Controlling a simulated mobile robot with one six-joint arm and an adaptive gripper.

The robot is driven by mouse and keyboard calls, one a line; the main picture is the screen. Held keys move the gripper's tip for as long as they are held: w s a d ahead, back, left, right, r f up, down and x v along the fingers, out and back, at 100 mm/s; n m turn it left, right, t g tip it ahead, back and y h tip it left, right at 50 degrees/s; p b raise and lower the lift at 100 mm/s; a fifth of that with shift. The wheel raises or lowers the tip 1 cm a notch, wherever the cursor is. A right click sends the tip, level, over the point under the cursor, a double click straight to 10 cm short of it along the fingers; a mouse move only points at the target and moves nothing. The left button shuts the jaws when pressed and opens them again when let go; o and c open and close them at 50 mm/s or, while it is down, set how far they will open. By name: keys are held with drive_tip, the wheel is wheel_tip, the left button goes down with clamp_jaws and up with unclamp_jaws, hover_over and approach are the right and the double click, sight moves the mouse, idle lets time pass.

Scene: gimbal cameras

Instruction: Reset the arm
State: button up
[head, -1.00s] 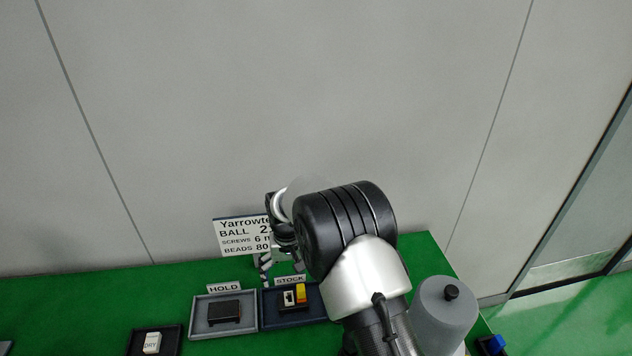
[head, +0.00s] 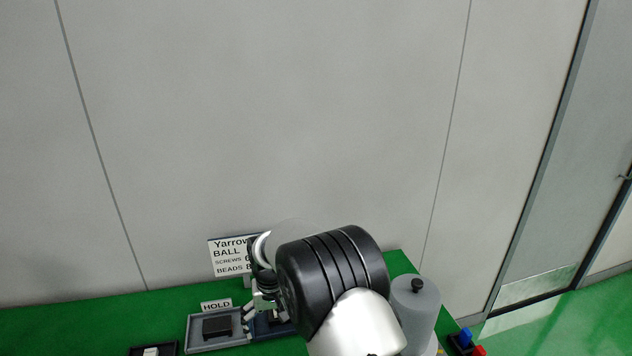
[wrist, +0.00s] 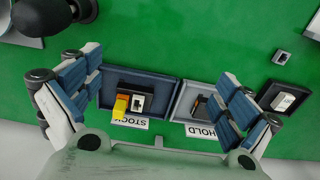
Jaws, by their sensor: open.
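My gripper (wrist: 160,90) is open and empty in the wrist view, its two blue-padded fingers spread wide above the green table. Between the fingers, beyond them, are the STOCK tray (wrist: 165,88) and the HOLD tray (wrist: 180,105). In the head view my gripper (head: 256,304) shows small beside the HOLD tray (head: 190,336), partly hidden by my own arm. The STOCK tray (head: 268,329) is mostly hidden behind my arm there.
A dark block (head: 217,327) lies in the HOLD tray. A yellow-orange item (wrist: 120,106) and a black-and-white item (wrist: 138,102) are in the STOCK tray. A small dark tray (head: 170,348) stands left. A grey cylinder (head: 417,310) stands right of my arm. A sign (head: 229,257) stands behind.

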drive_tip(key=s+d+r+m+t, duration=0.1)
drive_tip(key=s+d+r, duration=0.3)
drive_tip(key=d+r, duration=0.45)
drive_tip(key=s+d+r+t, duration=0.1)
drive_tip(key=s+d+r, duration=0.35)
drive_tip(key=r, duration=0.75)
drive_tip(key=s+d+r+m+t+b, duration=0.1)
drive_tip(key=s+d, duration=0.4)
drive_tip(key=s, duration=0.6)
drive_tip(key=s+d+r+t+b, duration=0.1)
drive_tip(key=s+d, duration=0.5)
drive_tip(key=s, duration=0.5)
drive_tip(key=shift+d+r+m, duration=0.25)
drive_tip(key=shift+d+m, duration=0.05)
drive_tip(key=shift+m, duration=0.1)
